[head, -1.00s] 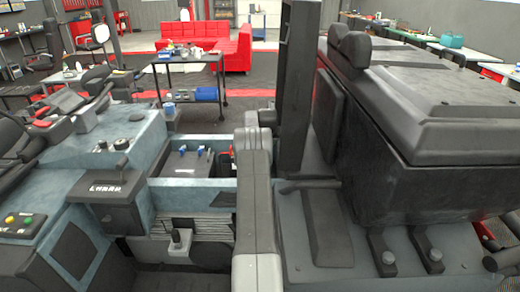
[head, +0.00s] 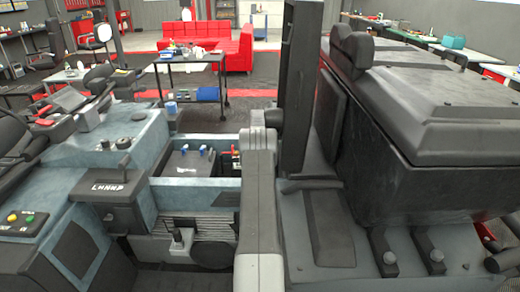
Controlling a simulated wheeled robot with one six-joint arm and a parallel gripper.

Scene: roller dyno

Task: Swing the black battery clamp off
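A dark grey battery (head: 188,164) with blue pieces on its top sits in an open blue-grey bay (head: 195,191) left of the middle. I cannot pick out the black battery clamp with certainty. Small dark, pale and red parts show at the bay's right end, partly covered by my arm. My arm (head: 259,200) stands upright across the middle of the view. My gripper is not visible; the far end of the arm hides whatever lies behind it.
A black lever housing (head: 112,188) stands left of the bay, and a panel with coloured buttons (head: 22,220) lies further left. A tall black post (head: 297,90) and a large dark box (head: 420,140) crowd the right. A wheeled table (head: 190,60) and red sofa (head: 232,48) are behind.

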